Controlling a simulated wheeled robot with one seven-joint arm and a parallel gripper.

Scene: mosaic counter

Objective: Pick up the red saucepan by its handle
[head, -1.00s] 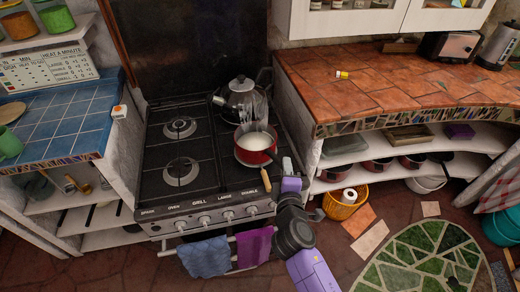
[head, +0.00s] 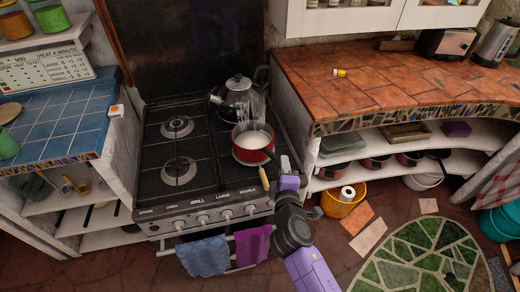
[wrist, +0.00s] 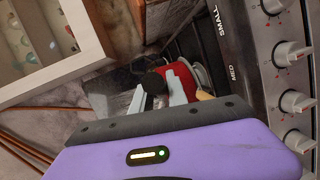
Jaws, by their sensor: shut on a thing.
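The red saucepan (head: 249,156) stands upright at the front right of the black stove, with white liquid inside and steam above it. Its tan handle (head: 264,182) points toward the stove's front edge. My gripper (head: 281,163) is at the pan's right side, close to the handle, and is shut on the saucepan. Its fingertips are hard to make out in the head view, so the exact grip point is unclear. In the wrist view my gripper's pale fingers (wrist: 155,97) are in front of the red pan (wrist: 181,76), and part of the tan handle (wrist: 204,95) shows beside them.
A kettle (head: 238,92) stands behind the pan. The left burners (head: 179,171) are bare. Knobs (head: 202,219) and hanging towels (head: 204,257) line the stove's front. A tiled counter (head: 400,75) is on the right, a blue-tiled one (head: 60,120) on the left.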

